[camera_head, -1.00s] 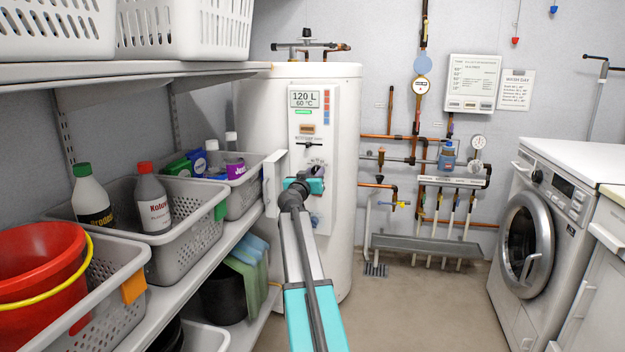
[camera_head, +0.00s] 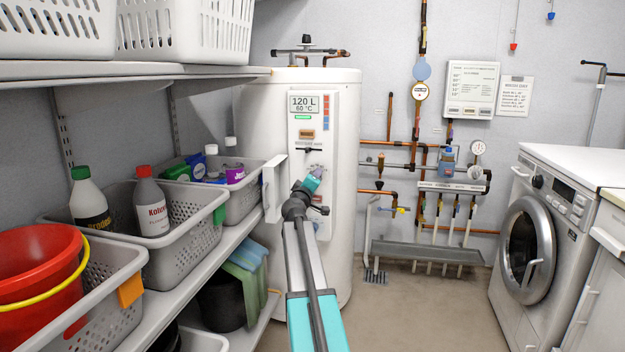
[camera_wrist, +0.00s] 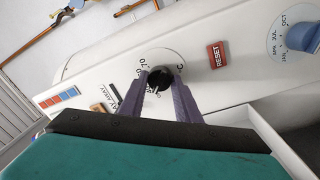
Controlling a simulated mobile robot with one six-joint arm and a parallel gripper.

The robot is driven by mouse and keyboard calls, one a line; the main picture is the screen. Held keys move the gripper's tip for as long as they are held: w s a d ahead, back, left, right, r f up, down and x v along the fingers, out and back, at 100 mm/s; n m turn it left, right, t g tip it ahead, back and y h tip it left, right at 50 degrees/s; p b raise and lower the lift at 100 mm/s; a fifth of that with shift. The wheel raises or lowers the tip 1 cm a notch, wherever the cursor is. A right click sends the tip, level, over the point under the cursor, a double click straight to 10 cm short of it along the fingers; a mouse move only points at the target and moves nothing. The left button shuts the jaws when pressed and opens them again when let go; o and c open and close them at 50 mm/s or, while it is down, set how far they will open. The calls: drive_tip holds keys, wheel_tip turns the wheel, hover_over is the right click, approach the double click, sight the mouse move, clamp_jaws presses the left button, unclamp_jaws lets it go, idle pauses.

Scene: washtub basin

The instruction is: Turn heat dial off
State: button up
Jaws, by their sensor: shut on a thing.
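The heat dial (camera_wrist: 159,79) is a small black knob on a round white scale with numbers and a °C mark, on the front panel of the white water heater (camera_head: 346,120). In the wrist view my gripper (camera_wrist: 163,84) has its two dark fingers on either side of the knob, shut on it. In the head view my gripper (camera_head: 314,178) is at the middle of the panel, its teal body tilted, and it mostly hides the dial. The knob's pointer setting is hard to read.
A red RESET button (camera_wrist: 217,55) and a blue knob with month marks (camera_wrist: 303,38) are beside the dial. A shelf with grey baskets (camera_head: 185,235) stands close on the left. A washing machine (camera_head: 545,235) is at the right. The floor between is clear.

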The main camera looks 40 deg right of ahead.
drive_tip(key=shift+s+d+r+n+p, duration=0.15)
drive_tip(key=shift+d+n+p, duration=0.1)
drive_tip(key=shift+n, duration=0.55)
drive_tip(key=shift+s+d+f+n+p, duration=0.1)
drive_tip(key=shift+n+p, duration=0.1)
drive_tip(key=shift+n, duration=0.6)
drive_tip(key=o, duration=1)
drive_tip(key=shift+o, duration=0.3)
drive_tip(key=shift+w+a, duration=0.1)
drive_tip(key=shift+a, duration=0.05)
drive_tip(key=shift+a, duration=0.15)
drive_tip(key=p+v, duration=0.2)
drive_tip(key=v, duration=1.1)
drive_tip(key=shift+s, duration=0.3)
